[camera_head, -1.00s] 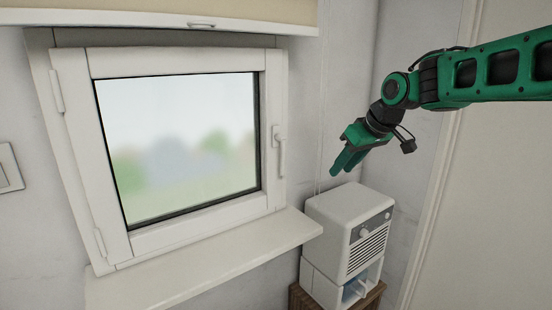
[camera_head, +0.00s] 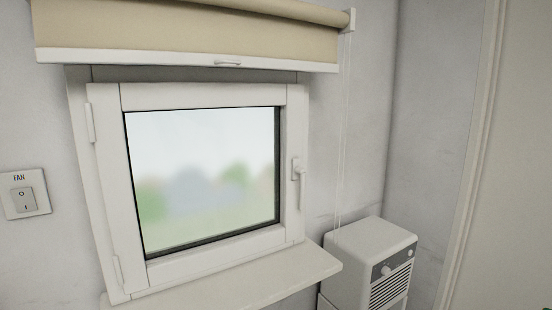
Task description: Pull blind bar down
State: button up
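The blind (camera_head: 185,32) is a beige roller blind, mostly rolled up above the window. Its white bottom bar (camera_head: 170,60) runs level across the top of the window frame, with a small handle (camera_head: 227,63) near its middle. A thin cord (camera_head: 342,140) hangs from the right end of the roller down behind the white appliance. My gripper is outside the head view, so its opening and its distance from the bar cannot be seen.
The white-framed window (camera_head: 205,180) is closed, with a handle (camera_head: 299,172) on its right side. A sill (camera_head: 240,282) juts out below. A white appliance (camera_head: 362,248) stands at the lower right. A fan switch (camera_head: 25,194) is on the left wall. The space before the blind looks clear.

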aim_at(179, 33)
jog(key=z, duration=0.4)
jog(key=k, duration=1.6)
jog(key=u, duration=0.4)
jog(key=i, duration=1.05)
